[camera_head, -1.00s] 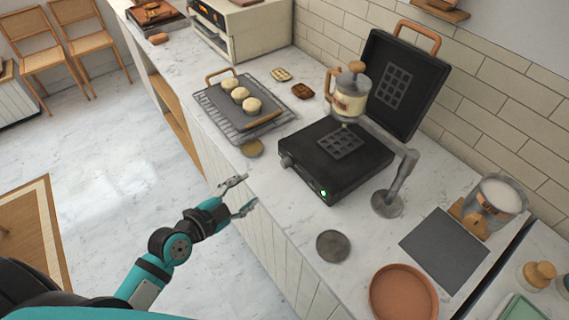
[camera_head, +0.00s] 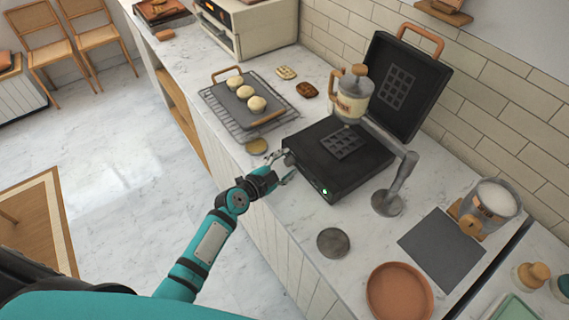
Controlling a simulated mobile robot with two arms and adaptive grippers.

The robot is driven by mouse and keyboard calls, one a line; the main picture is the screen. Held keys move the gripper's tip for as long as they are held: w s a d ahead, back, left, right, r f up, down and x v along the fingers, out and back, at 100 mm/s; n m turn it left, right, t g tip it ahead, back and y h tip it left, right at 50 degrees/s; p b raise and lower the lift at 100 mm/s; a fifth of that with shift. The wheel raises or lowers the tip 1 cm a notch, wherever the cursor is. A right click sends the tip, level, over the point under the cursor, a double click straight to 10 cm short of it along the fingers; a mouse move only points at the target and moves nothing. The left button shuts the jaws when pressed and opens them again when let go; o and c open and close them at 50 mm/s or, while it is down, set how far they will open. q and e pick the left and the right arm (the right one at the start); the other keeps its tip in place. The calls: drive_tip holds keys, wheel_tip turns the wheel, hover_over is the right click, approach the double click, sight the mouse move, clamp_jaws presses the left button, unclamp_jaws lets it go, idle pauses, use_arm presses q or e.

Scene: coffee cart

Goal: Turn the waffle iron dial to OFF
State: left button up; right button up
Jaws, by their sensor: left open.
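The black waffle iron (camera_head: 335,170) stands on the counter with its lid (camera_head: 393,85) raised and a waffle grid on its lower plate. A small indicator (camera_head: 325,191) glows green on its front face. The dial (camera_head: 288,158) is at the left end of that face, partly hidden by my gripper. My left gripper (camera_head: 286,168) is open at the counter's front edge, its fingers close around or in front of the dial; I cannot tell whether they touch it. The dial's marking is too small to read. My right gripper is not in view.
A batter dispenser (camera_head: 351,92) on a grey stand (camera_head: 387,203) is beside and over the iron. A wire rack (camera_head: 232,122) with a tray of buns is at left. A round grey disc (camera_head: 333,243) and a terracotta dish (camera_head: 399,294) lie in front.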

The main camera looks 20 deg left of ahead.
use_arm(q)
drive_tip(key=shift+c, duration=1.2)
clamp_jaws()
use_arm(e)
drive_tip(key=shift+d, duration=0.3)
